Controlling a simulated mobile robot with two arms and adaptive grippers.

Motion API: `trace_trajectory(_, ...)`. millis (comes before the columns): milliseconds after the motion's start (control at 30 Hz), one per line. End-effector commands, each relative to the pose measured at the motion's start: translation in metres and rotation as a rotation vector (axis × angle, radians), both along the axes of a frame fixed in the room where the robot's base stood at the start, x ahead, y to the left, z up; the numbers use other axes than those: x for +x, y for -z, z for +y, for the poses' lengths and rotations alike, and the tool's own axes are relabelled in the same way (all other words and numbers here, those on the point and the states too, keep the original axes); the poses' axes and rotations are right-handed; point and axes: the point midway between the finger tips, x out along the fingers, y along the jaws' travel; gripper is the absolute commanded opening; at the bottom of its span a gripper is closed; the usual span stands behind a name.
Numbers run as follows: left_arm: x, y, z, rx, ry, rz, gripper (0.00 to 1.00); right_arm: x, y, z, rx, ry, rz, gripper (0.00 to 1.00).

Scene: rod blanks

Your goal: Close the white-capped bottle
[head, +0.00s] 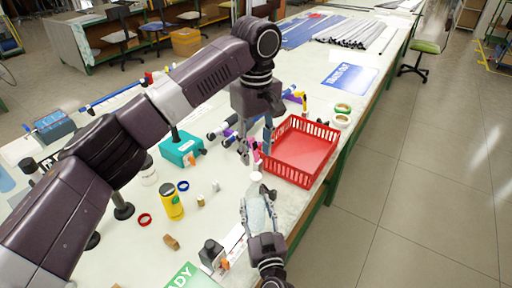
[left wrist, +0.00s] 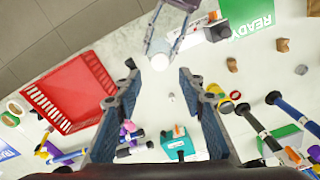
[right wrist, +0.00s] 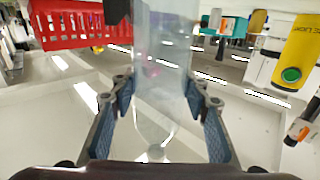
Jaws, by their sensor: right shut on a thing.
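The clear bottle (head: 257,208) is held by my right gripper (head: 258,196). In the right wrist view the bottle (right wrist: 165,60) is between the two blue-padded fingers of the right gripper (right wrist: 157,95). A round white cap (head: 256,177) shows at the bottle's upper end; it also shows in the left wrist view (left wrist: 160,62). I cannot tell whether the cap is fully seated. My left gripper (head: 256,147) points down above the cap. In the left wrist view the left gripper (left wrist: 159,78) has its fingers wide apart with nothing between them, and the cap lies just beyond the fingertips.
A red basket (head: 303,150) stands close beside the left gripper. Tape rolls (head: 342,114) lie behind the basket.

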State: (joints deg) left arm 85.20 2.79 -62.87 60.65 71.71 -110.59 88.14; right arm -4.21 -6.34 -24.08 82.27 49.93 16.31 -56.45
Motion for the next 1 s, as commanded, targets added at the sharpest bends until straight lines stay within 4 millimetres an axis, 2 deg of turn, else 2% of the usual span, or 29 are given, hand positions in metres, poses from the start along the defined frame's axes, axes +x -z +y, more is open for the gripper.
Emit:
trace_trajectory(100,0.0,-0.001,0.0,0.0,-0.162,0.0,0.37,0.0,0.0,0.0,0.0,0.0,0.0,0.0)
trace_trajectory(333,0.0,-0.002,0.0,0.0,-0.346,0.0,0.37,0.0,0.0,0.0,0.0,0.0,0.0,0.0)
trace_trajectory(767,0.0,-0.002,0.0,0.0,-0.376,0.0,0.37,0.0,0.0,0.0,0.0,0.0,0.0,0.0)
trace_trajectory(867,0.0,0.003,0.0,0.001,-0.376,0.001,0.37,0.0,0.0,0.0,0.0,0.0,0.0,0.0)
trace_trajectory(1000,0.0,0.021,0.001,0.002,-0.377,0.003,0.37,0.0,0.0,0.0,0.0,0.0,0.0,0.0)
